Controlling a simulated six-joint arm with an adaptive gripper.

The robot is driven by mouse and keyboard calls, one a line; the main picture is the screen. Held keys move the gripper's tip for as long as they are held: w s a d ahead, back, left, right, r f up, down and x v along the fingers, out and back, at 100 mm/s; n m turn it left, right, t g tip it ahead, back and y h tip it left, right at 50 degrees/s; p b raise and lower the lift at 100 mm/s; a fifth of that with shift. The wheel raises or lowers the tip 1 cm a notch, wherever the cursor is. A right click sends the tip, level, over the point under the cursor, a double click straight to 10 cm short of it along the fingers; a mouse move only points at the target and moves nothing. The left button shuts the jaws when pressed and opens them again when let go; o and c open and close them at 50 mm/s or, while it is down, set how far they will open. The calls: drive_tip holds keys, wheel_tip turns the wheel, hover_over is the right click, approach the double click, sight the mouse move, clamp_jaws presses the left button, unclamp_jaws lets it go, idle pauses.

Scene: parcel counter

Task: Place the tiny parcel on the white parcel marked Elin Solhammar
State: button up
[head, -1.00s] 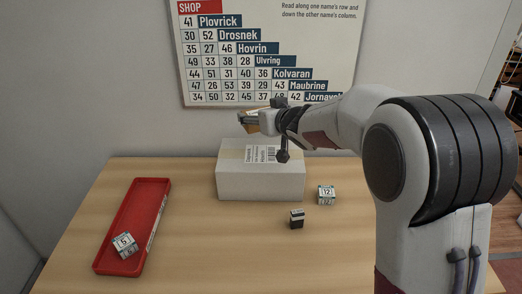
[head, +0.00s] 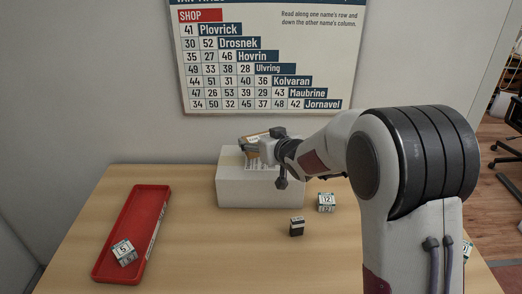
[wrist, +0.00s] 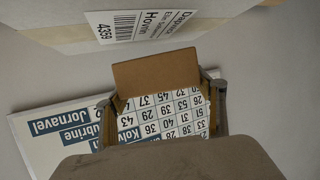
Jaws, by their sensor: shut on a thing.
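The tiny parcel (wrist: 155,72) is a small brown piece held between the two fingers of my gripper (wrist: 163,100) in the wrist view. In the head view my gripper (head: 258,145) holds it over the top of the large white parcel (head: 258,193). I cannot tell whether the two touch. The white parcel (wrist: 55,32) fills the upper part of the wrist view. Its label (wrist: 145,24) appears upside down, with "Elin" and "Hovrin" legible. In the head view my gripper partly hides the label.
A red tray (head: 107,260) with a white cube marked 5 (head: 124,251) lies at the left. A number chart (head: 265,60) hangs behind. The table's middle front is clear.

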drive_tip(key=shift+f, duration=1.85)
drive_tip(key=shift+f, duration=0.15)
drive_tip(key=o, duration=1.2)
drive_tip(key=shift+o, duration=0.2)
drive_tip(key=v, duration=1.2)
drive_tip(key=shift+r, duration=0.2)
